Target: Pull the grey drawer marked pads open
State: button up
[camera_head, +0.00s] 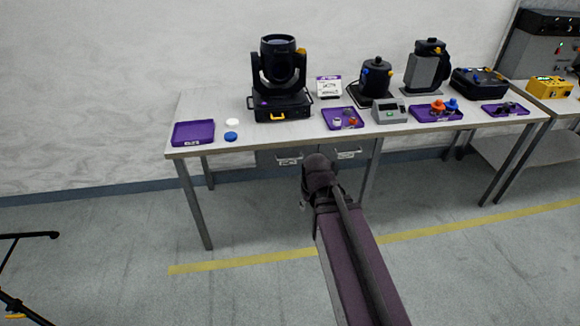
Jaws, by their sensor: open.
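Two grey drawers hang side by side under the worktable's front edge. The left drawer (288,160) and the right drawer (350,154) each show a light handle and look shut. Their markings are too small to read, so I cannot tell which one is marked pads. My arm reaches up from the bottom right, and its dark joint covers part of the drawer fronts between the two handles. My gripper does not show; the arm appears to hide it.
The worktable (280,135) carries a black moving-head light (280,78), a purple tray (193,133), a blue cap (231,136) and other devices. A table leg (195,205) stands left of the drawers. The floor (130,225) before the table is mostly clear.

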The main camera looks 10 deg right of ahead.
jog(key=w+f+n+t+b, duration=0.8)
jog(key=w+b, duration=0.5)
jog(key=b, duration=0.6)
jog(key=w+f+n+t+b, duration=0.8)
jog(key=w+b, duration=0.5)
jog(key=b, duration=0.7)
notch_tip(320, 180, down, 3)
jog(key=shift+w+r+t, duration=0.1)
jog(key=shift+w+t, duration=0.3)
jog(key=shift+t, duration=0.6)
jog(key=w+r+p, duration=0.1)
jog(key=w, duration=0.8)
jog(key=w+r+p, duration=0.1)
jog(key=w, duration=0.3)
jog(key=shift+w+r+p, duration=0.3)
jog(key=shift+p, duration=0.05)
grip_shut()
